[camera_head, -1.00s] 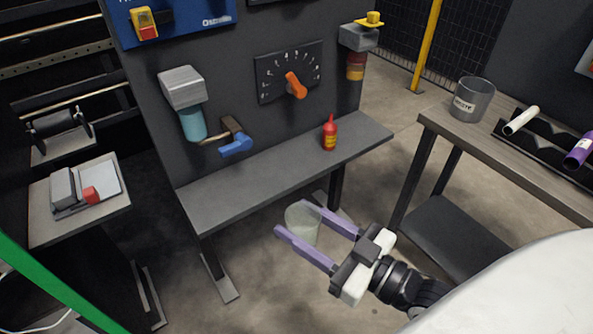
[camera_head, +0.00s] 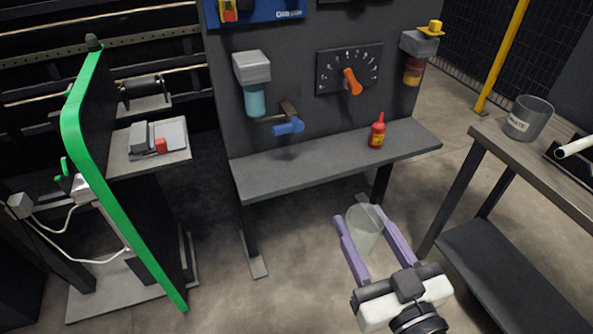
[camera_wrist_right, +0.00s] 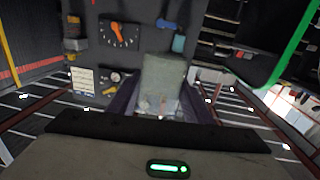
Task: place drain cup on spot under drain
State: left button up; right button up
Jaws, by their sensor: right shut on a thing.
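The drain cup (camera_head: 366,232) is a translucent, pale greenish cup. My right gripper (camera_head: 361,216) is shut on it, one purple finger on each side, and holds it upright in front of the bench, apart from the panel. In the right wrist view the cup (camera_wrist_right: 163,80) shows between the fingers. A teal bowl (camera_head: 254,100) hangs under a grey block on the panel, with a blue-handled valve (camera_head: 289,126) beside it. The grey shelf (camera_head: 300,175) runs below them. I cannot make out a marked spot on it. My left gripper is not in view.
A red bottle (camera_head: 377,133) stands on the shelf's right part; its left part is clear. A table with a grey bin (camera_head: 527,118) is at the right. A green-edged panel (camera_head: 85,130) stands at the left. Open floor lies in front of the shelf.

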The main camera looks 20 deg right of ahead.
aim_at(290, 157)
jog(key=u, duration=0.65)
jog(key=k, duration=0.1)
jog(key=z, duration=1.45)
jog(key=i, duration=0.65)
jog(key=u, duration=0.9)
jog(key=i, duration=0.5)
